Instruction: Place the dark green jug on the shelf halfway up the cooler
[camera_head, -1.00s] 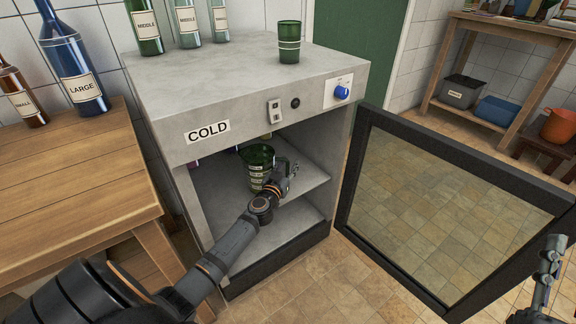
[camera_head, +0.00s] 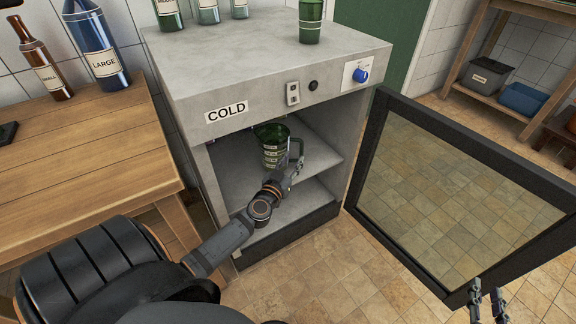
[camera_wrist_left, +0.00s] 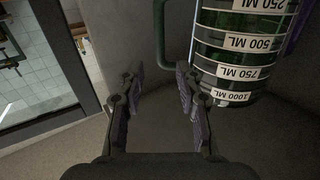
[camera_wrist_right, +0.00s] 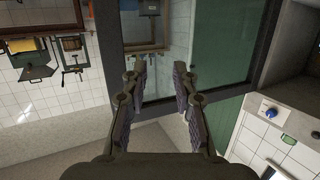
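The dark green jug (camera_head: 271,150), with white measuring labels, sits on the shelf (camera_head: 322,157) halfway up the cooler (camera_head: 260,62). Its handle points to the right, toward the opening. The left wrist view shows the jug (camera_wrist_left: 240,60) close up, upside down. My left gripper (camera_head: 292,172) is just in front of the handle, inside the cooler opening. Its fingers (camera_wrist_left: 157,95) are apart with nothing held between them; the jug is beside them. My right gripper (camera_head: 487,290) is at the lower edge of the open door, and its fingers (camera_wrist_right: 160,92) are apart and empty.
The cooler's glass door (camera_head: 450,200) stands wide open to the right. A green cup (camera_head: 310,22) and labelled bottles stand on the cooler top. A wooden table (camera_head: 85,150) with bottles is at left. Violet shapes show beside the jug in the left wrist view.

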